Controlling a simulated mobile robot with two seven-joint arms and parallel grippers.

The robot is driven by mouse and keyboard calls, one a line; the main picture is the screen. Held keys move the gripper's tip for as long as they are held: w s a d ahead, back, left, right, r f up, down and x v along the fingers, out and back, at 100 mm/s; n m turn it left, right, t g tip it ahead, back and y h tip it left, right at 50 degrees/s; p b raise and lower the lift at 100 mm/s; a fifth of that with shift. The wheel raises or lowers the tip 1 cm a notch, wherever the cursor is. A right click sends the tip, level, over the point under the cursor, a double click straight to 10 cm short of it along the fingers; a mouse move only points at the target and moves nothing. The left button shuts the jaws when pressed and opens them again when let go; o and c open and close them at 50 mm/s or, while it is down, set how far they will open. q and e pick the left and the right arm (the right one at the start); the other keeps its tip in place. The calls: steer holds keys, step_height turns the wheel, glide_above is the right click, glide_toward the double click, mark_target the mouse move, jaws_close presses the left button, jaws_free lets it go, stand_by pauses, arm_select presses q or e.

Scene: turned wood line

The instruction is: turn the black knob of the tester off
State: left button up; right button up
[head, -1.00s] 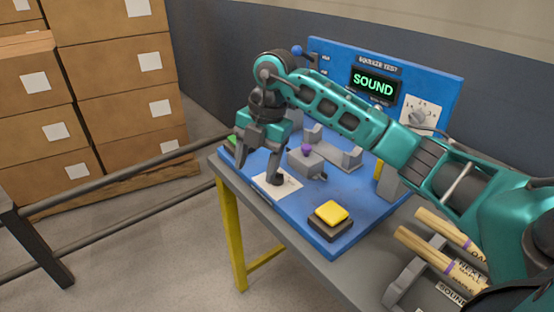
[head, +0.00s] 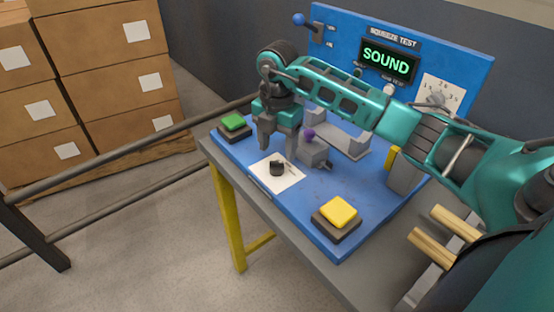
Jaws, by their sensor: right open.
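The black knob (head: 277,168) sits on a white marked plate (head: 262,178) at the front left of the blue tester (head: 330,195). The plate's small markings and the knob's setting are too small to read. My right gripper (head: 276,145) points down with its jaws open, just behind and above the knob as seen in the head view, apparently clear of it. The tester's display (head: 387,61) reads "SOUND" in green. My left gripper is out of view.
A yellow button (head: 339,211) is at the tester's front right, a green button (head: 233,122) at its left. A grey fixture with a purple ball (head: 308,134) stands near my gripper. Wooden pieces (head: 433,247) lie at the right. A rail (head: 130,150) runs left of the table.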

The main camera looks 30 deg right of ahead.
mark_target(277, 161)
step_height(277, 161, down, 5)
stand_by(0.3)
steer(key=c, duration=1)
